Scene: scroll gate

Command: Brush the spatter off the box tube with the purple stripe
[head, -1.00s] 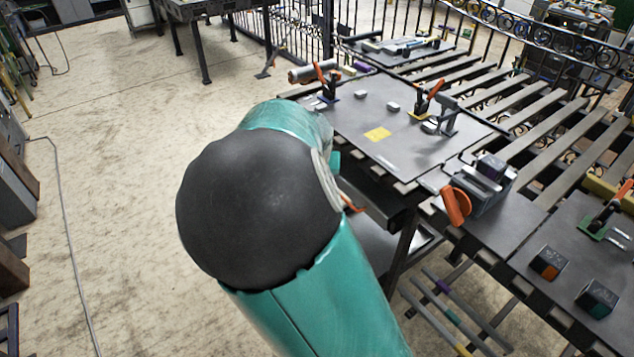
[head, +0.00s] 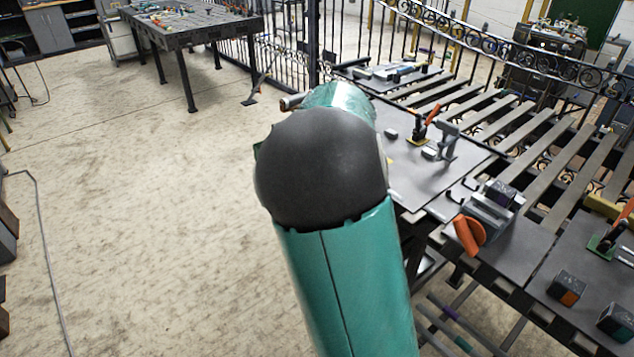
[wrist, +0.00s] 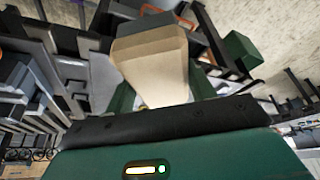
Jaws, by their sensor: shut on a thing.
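In the wrist view my gripper (wrist: 150,98) is shut on a pale tan, block-shaped tool (wrist: 150,68), which looks like a wooden brush body. Its bristles cannot be made out. In the head view my gripper and the tool are hidden behind my teal arm. A box tube with a purple stripe (head: 449,313) lies low beneath the right bench, among other tubes, partly cut off by the bench. A small purple patch also shows on the back bench. Spatter is too small to tell at this distance.
A steel bench (head: 425,185) holds an orange-handled clamp (head: 421,128). To its right stand a vise (head: 490,210) with an orange part and small dark blocks (head: 567,287). A slatted gate lies behind. A far table (head: 195,32) stands at the back.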

